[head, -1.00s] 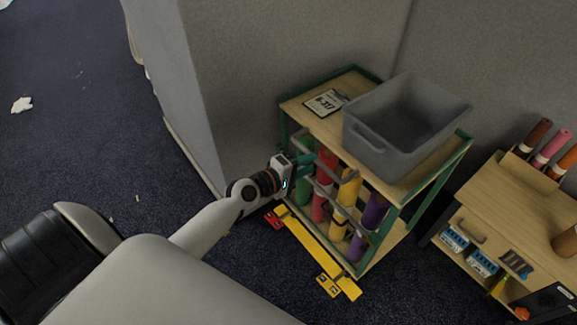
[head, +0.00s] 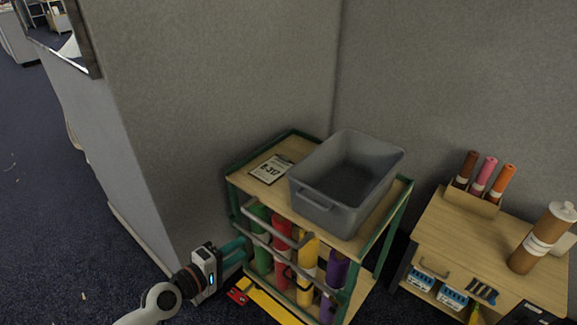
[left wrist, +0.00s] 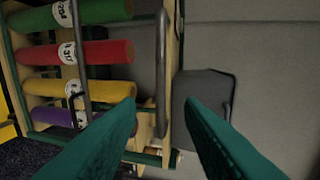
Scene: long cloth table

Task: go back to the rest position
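My left gripper (head: 238,252) is at the left side of a wooden cart (head: 262,196) with green posts, low beside its front left post. Its teal fingers are spread apart in the left wrist view (left wrist: 161,102), with nothing clamped between them. The cart's grey handle bar (left wrist: 161,60) shows behind the gap between the fingers; I cannot tell the distance between them. In the head view the bar (head: 275,230) crosses the cart's front. My right gripper is not in view.
The cart carries a grey bin (head: 326,212) and a label card (head: 270,168); coloured rolls (head: 306,258) stand below. A wooden cabinet (head: 433,228) stands at the right. Grey partitions (head: 230,80) close off the back. Dark floor (head: 50,200) is open at the left.

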